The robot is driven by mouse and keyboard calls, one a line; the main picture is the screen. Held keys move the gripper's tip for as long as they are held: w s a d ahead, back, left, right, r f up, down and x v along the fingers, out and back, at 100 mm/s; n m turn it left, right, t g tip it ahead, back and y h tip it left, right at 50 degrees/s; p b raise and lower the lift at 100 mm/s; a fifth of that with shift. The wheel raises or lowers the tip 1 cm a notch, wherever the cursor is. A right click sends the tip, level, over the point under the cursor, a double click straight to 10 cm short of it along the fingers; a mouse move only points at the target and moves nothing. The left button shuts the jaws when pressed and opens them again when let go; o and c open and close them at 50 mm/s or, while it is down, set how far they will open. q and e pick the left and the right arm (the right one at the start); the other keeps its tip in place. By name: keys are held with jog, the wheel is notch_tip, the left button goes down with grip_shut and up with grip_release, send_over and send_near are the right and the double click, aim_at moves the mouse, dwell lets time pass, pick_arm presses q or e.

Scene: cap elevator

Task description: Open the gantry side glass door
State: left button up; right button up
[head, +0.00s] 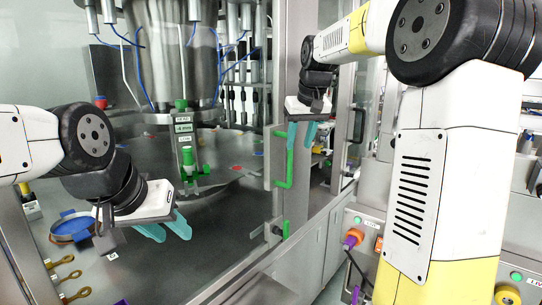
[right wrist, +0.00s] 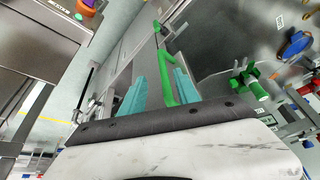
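The glass door's green bracket-shaped handle (head: 289,168) is on the metal frame in the middle of the head view. My right gripper (head: 301,138) is open at the handle's upper end. In the right wrist view, the handle (right wrist: 166,68) shows between the two teal fingers of my right gripper (right wrist: 158,85), which are apart and not closed on it. I cannot tell how deep the handle sits between them. The glass is clear and its edges are hard to make out. My left gripper (head: 166,229) is open and empty at the lower left, far from the handle.
A green fitting (head: 187,160) stands on the deck. A control box with a purple-and-orange knob (head: 352,238) is at the lower right.

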aim_at(291, 152)
jog(key=w+f, duration=0.2)
jog(key=w+a+f, duration=0.1)
jog(key=w+f, duration=0.1)
jog(key=f, duration=0.1)
jog(key=w+f, duration=0.2)
jog(key=shift+a+f, duration=0.3)
jog(key=shift+a, duration=0.05)
grip_shut()
dwell(1.3)
